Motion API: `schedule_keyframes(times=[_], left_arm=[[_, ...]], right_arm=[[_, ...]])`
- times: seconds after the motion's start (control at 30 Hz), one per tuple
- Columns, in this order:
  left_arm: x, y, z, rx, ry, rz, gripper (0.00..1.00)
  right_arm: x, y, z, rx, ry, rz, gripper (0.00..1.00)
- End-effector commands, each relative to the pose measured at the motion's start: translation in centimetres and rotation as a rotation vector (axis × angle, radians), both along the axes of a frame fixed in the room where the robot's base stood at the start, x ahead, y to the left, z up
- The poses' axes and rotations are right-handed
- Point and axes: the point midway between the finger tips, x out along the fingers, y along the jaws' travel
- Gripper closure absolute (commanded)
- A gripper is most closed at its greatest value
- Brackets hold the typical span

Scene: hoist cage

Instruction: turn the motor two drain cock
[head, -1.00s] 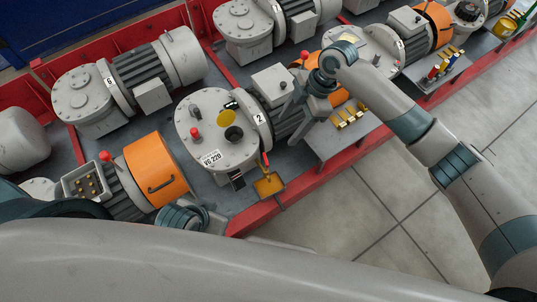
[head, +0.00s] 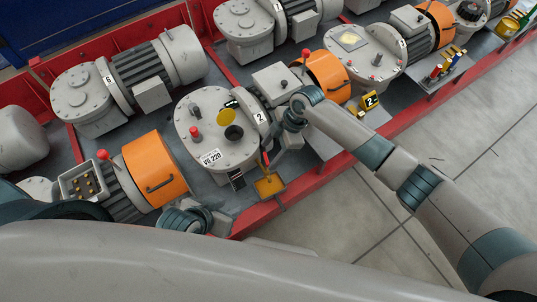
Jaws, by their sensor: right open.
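Motor two is the grey gearbox (head: 205,155) with a white "2" plate and an orange end cover (head: 327,70). Its drain cock (head: 264,163) sits low on the gearbox's front right side, a small red and yellow fitting above a yellow drip tray (head: 270,186). My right gripper (head: 273,156) is open, pointing down at the cock, its fingers close beside it. I cannot tell whether they touch it, and they partly hide it. My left gripper (head: 190,218) is low at the left, partly hidden by my own body; its fingers are not clear.
Motor six (head: 110,88) stands behind at the left. Another motor with an orange cover (head: 154,168) and an open terminal box (head: 84,184) is at the near left. A red frame rail (head: 350,160) borders the clear floor.

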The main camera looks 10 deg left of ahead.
Motion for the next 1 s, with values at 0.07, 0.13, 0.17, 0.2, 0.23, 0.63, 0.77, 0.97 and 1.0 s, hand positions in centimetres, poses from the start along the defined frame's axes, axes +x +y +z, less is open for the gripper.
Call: schedule_keyframes(times=[0.07, 0.13, 0.17, 0.2, 0.23, 0.63, 0.77, 0.97, 1.0], left_arm=[[0.1, -0.1, -0.1, -0.004, -0.006, -0.001, 0.65], [0.1, -0.2, -0.2, -0.007, -0.01, -0.002, 0.65], [0.1, -0.2, -0.2, -0.008, -0.013, -0.003, 0.65], [0.1, -0.3, -0.1, -0.009, -0.016, -0.003, 0.65], [0.2, -0.3, -0.1, -0.011, -0.018, -0.003, 0.65], [0.1, -0.4, -0.1, -0.012, -0.017, -0.005, 0.65], [0.1, -0.4, -0.2, -0.012, -0.016, -0.005, 0.65], [0.0, -0.4, -0.1, -0.011, -0.013, -0.006, 0.65], [-0.1, -0.4, -0.1, -0.01, -0.011, -0.006, 0.65]], right_arm=[[-0.2, 0.3, -1.0, -0.001, 0.002, 0.0, 0.41], [-0.3, 0.5, -1.6, -0.001, 0.002, 0.001, 0.41], [-0.3, 0.6, -1.7, 0.0, 0.001, 0.0, 0.41], [-0.4, 0.7, -1.9, 0.0, 0.0, 0.001, 0.41], [-0.4, 0.7, -2.0, 0.0, 0.0, 0.001, 0.41], [-0.4, 0.8, -2.2, 0.0, 0.0, 0.001, 0.5], [-0.4, 0.8, -2.2, 0.0, 0.0, 0.0, 0.81], [-0.4, 0.8, -2.2, 0.0, 0.0, -0.003, 0.82], [-0.4, 0.8, -2.1, 0.0, 0.0, -0.006, 0.82]])
